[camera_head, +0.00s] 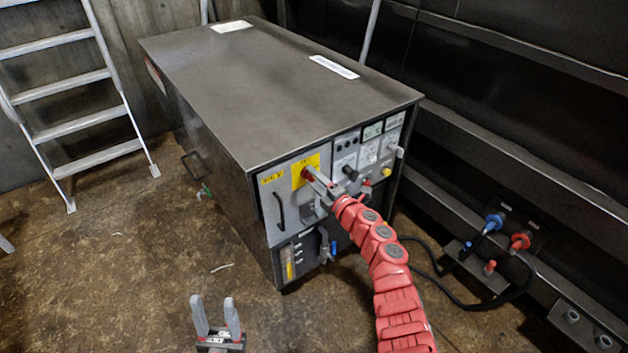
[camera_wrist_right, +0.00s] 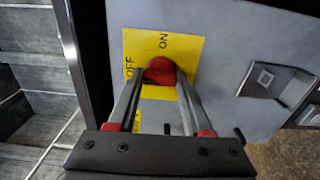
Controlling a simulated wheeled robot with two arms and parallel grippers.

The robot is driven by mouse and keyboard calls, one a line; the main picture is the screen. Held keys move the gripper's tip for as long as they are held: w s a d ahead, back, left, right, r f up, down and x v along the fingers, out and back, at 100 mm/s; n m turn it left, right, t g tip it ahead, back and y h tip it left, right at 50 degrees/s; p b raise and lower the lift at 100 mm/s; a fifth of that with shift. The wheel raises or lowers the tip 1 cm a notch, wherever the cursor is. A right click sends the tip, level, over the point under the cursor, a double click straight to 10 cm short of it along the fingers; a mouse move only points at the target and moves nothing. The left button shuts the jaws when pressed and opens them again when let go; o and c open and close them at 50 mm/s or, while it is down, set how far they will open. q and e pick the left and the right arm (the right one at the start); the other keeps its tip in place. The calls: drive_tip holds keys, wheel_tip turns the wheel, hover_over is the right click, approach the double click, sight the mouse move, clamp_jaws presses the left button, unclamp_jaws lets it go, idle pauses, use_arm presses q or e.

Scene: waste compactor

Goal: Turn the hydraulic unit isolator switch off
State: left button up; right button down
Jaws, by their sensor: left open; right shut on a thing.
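The hydraulic unit (camera_head: 270,90) is a large dark cabinet with a grey front panel. Its isolator switch is a red knob (camera_wrist_right: 159,68) on a yellow plate (camera_wrist_right: 192,50) marked ON and OFF. In the head view the yellow plate (camera_head: 298,180) is at the upper left of the panel. My right gripper (camera_head: 309,178) is shut on the red knob, with a finger on each side in the wrist view (camera_wrist_right: 160,82). The fingers hide part of the knob, and I cannot tell which mark it points to. My left gripper (camera_head: 216,318) is open and empty, low over the floor.
A black handle (camera_head: 279,210), gauges (camera_head: 372,131) and other knobs are on the panel. A metal ladder (camera_head: 75,95) stands at the left. Blue and red hose couplings (camera_head: 520,241) with black hoses are at the right. The floor in front is mostly clear.

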drive_tip(key=shift+c, duration=1.6)
unclamp_jaws()
drive_tip(key=shift+s+d+f, duration=0.1)
drive_tip(key=shift+s+d, duration=0.3)
drive_tip(key=shift+s, duration=0.05)
drive_tip(key=p+v, duration=0.1)
drive_tip(key=v, duration=1.5)
drive_tip(key=shift+s, duration=0.15)
